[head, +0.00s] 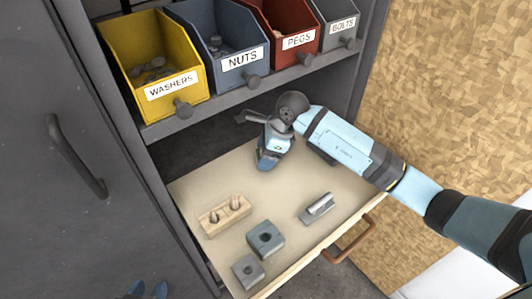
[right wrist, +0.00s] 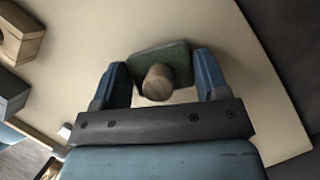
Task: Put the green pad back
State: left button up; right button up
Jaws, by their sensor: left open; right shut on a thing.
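The green pad (right wrist: 178,57), a dark green block with a round wooden knob (right wrist: 158,84), is between the fingers of my right gripper in the right wrist view (right wrist: 161,82). My right gripper (head: 267,161) is shut on it, over the back part of the open drawer (head: 225,180). In the head view the gripper hides the pad. I cannot tell whether the pad touches the drawer floor. My left gripper (head: 148,290) is open and empty at the bottom left edge of the head view, low in front of the cabinet.
In the drawer lie a wooden block with pegs (head: 225,215), two grey blocks with holes (head: 265,238) (head: 248,271) and a grey piece with a handle (head: 317,208). Labelled bins (head: 155,60) stand on the shelf above. The drawer's middle is clear.

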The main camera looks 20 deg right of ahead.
jog(key=o, duration=0.9)
